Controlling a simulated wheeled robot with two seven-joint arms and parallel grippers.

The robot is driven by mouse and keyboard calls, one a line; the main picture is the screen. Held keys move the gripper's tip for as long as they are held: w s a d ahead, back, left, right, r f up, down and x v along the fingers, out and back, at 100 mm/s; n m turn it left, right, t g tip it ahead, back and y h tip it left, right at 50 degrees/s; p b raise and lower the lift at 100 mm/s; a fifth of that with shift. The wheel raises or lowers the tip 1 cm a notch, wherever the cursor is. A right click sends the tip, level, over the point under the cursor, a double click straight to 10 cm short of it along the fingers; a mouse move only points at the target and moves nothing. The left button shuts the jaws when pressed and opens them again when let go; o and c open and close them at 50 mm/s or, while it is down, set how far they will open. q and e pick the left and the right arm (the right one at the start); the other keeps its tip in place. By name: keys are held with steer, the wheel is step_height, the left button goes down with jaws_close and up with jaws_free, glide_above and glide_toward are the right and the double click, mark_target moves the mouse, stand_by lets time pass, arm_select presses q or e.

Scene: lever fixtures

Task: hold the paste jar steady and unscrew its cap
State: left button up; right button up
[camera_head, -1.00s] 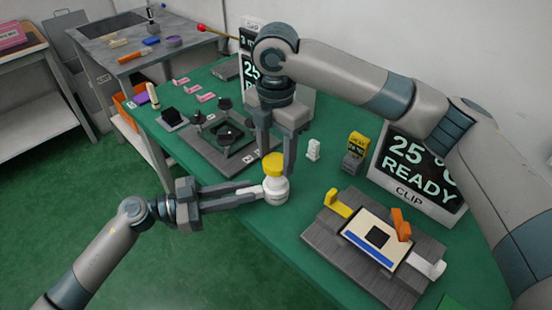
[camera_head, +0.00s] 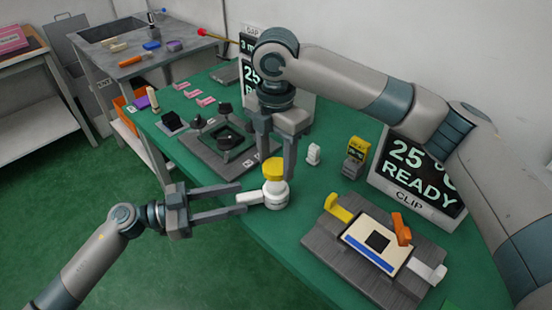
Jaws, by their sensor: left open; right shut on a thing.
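The paste jar (camera_head: 275,196) is white and stands upright on the green table near its front edge, with a short white stub (camera_head: 249,198) pointing left. Its yellow cap (camera_head: 273,170) sits at the jar's top; I cannot tell if any gap lies between them. My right gripper (camera_head: 275,160) points down from above, shut on the cap. My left gripper (camera_head: 243,199) is open, to the left of the jar, with its fingertips around or close to the end of the stub and apart from the jar's body.
A grey fixture with an orange lever (camera_head: 402,230) and yellow block lies at right front. A dark plate fixture (camera_head: 215,150) lies behind left. A small white item (camera_head: 313,154), a yellow-topped block (camera_head: 356,150) and a display sign (camera_head: 420,170) stand to the right.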

arm_select(q)
steer(key=v, duration=0.9)
steer(key=shift+a, duration=0.4)
steer(key=shift+s+a, duration=0.1)
arm_select(e)
steer(key=shift+a, duration=0.15)
